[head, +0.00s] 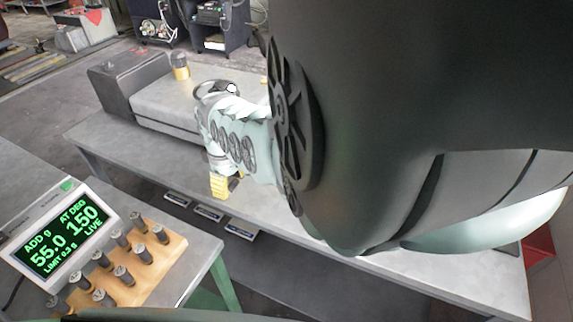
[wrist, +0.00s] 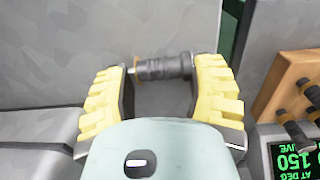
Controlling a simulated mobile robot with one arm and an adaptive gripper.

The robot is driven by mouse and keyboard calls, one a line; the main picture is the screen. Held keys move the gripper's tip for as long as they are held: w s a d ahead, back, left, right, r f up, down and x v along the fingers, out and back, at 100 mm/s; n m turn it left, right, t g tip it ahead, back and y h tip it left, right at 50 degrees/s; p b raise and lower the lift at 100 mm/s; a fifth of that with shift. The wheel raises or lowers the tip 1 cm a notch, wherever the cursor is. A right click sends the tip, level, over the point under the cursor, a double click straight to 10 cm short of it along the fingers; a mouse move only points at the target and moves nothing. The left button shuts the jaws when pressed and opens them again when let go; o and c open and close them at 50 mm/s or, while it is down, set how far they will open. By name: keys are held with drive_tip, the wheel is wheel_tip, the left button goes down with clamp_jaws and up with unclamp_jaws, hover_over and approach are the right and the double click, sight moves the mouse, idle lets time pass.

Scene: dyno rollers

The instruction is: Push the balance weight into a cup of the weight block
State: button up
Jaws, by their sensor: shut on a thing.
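A dark grey cylindrical balance weight (wrist: 163,68) with an orange-brown ring at its left end lies crosswise between the yellow finger pads of my gripper (wrist: 162,72). The fingers are shut on its two ends. In the head view my gripper (head: 221,184) is at the front edge of the long grey bench, and the weight is not clearly visible there. A wooden block (head: 170,248) with several upright dark cylinders stands on the near table, left and in front of my gripper. It also shows at the right of the wrist view (wrist: 278,92). I cannot make out any empty cups in it.
A display (head: 62,234) beside the block reads 55.0 g at 150 degrees, LIVE. The long grey bench (head: 390,262) carries a grey machine (head: 160,101) and a yellow-banded canister (head: 180,66). Several small trays (head: 208,213) sit below. A gap separates bench and near table.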

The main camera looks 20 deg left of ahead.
drive_tip(key=o, duration=0.8)
drive_tip(key=shift+r, duration=0.1)
drive_tip(key=shift+w+r, duration=0.1)
drive_tip(key=shift+r, duration=0.85)
wheel_tip(320, 180, up, 10)
drive_tip(key=shift+s, duration=0.25)
